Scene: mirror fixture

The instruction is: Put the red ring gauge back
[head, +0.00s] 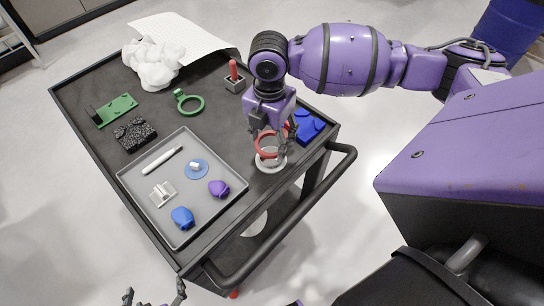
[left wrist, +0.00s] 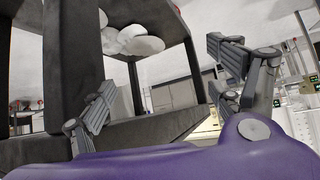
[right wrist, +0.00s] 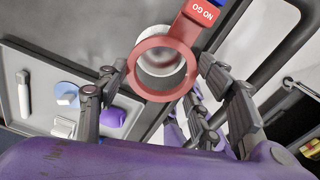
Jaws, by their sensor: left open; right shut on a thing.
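The red ring gauge (head: 259,152) is in my right gripper (head: 270,143), above a white round piece (head: 271,166) near the cart's right edge. In the right wrist view the red ring (right wrist: 139,82) lies between the fingers, with its "NO GO" handle (right wrist: 197,18) pointing up the picture. The white piece (right wrist: 160,65) shows through the ring; I cannot tell whether they touch. A blue block (head: 310,128) is just right of the gripper, partly hidden by it. My left gripper (head: 155,299) is low at the bottom edge, open and empty, also in the left wrist view (left wrist: 165,88).
The dark cart top holds a grey tray (head: 128,183) with small parts, a green ring gauge (head: 201,104), a black block (head: 135,134), a green plate (head: 115,109), a red-handled item (head: 234,72) and crumpled white cloth (head: 155,65). A handle rail (head: 300,223) borders the cart.

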